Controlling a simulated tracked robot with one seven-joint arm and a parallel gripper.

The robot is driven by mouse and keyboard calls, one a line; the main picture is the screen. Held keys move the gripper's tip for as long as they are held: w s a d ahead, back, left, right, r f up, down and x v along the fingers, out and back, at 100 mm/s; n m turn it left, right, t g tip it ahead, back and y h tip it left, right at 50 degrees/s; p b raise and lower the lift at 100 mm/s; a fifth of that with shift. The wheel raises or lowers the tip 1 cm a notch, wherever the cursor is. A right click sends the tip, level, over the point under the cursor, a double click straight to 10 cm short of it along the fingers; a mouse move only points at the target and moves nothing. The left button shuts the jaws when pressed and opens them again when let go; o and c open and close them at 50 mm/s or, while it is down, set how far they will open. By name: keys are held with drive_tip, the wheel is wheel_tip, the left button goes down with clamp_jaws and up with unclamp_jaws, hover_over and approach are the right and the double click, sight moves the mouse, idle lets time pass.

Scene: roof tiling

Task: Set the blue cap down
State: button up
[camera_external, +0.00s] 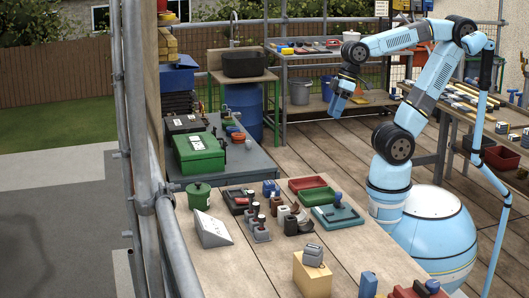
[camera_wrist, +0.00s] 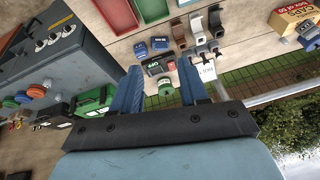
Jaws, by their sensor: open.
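My gripper (camera_external: 336,104) is raised in the air above the deck, clear of the near bench. In the wrist view my gripper (camera_wrist: 160,78) has its two blue fingers apart, with nothing visibly held between them. A small blue piece (camera_external: 338,198) stands on the teal tray (camera_external: 348,217) on the near bench. Another blue piece (camera_external: 269,187) stands by the dark tray there. In the wrist view a blue piece (camera_wrist: 141,51) lies on the wooden bench beyond the fingertips. I cannot tell which blue piece is the cap.
The near bench (camera_external: 225,270) also holds a red tray (camera_external: 307,184), a green pot (camera_external: 199,196), a grey wedge (camera_external: 211,230) and a yellow box (camera_external: 312,275). A green toolbox (camera_external: 199,153) sits on the grey table behind. Bare planks show at the bench's front left.

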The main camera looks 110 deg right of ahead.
drive_tip(key=shift+s+d+r+n+t+h, duration=0.1)
drive_tip(key=shift+s+r+n+t+h, duration=0.1)
drive_tip(key=shift+s+r+n+t, duration=0.35)
drive_tip(key=shift+s+r+n+t+h, duration=0.2)
drive_tip(key=shift+s+r+n, duration=0.1)
drive_tip(key=shift+r, duration=0.4)
idle(0.4)
